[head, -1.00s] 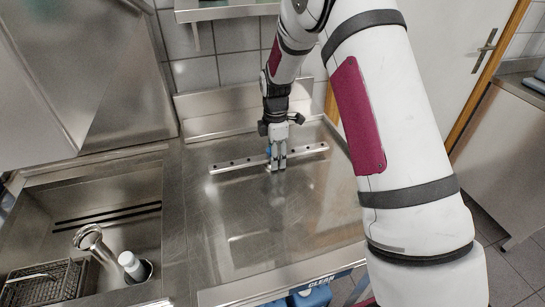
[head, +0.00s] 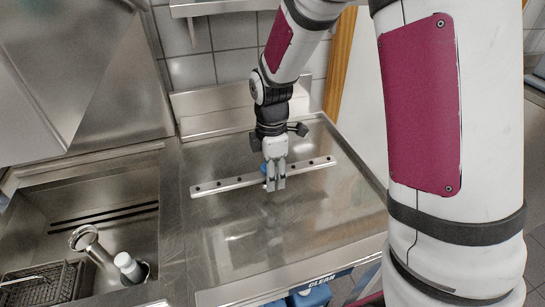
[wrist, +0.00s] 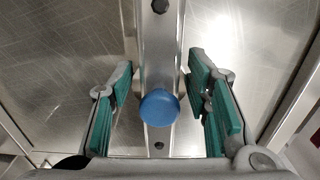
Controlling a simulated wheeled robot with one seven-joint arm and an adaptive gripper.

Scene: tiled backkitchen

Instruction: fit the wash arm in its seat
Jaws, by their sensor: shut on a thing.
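The wash arm (head: 225,184) is a long, thin metal bar with dark holes and a blue knob at its middle. My gripper (head: 275,184) is shut on the wash arm near its middle and seems to hold it above the steel worktop. In the wrist view, my gripper's green-padded fingers (wrist: 160,95) stand on both sides of the bar (wrist: 160,50) and its blue knob (wrist: 159,107).
The steel worktop (head: 240,265) is otherwise clear. The sink basin (head: 130,190) lies to its left, with a wire basket (head: 45,285) at the front. A slanted steel hood (head: 90,70) overhangs the basin. A wall shelf (head: 220,7) is behind.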

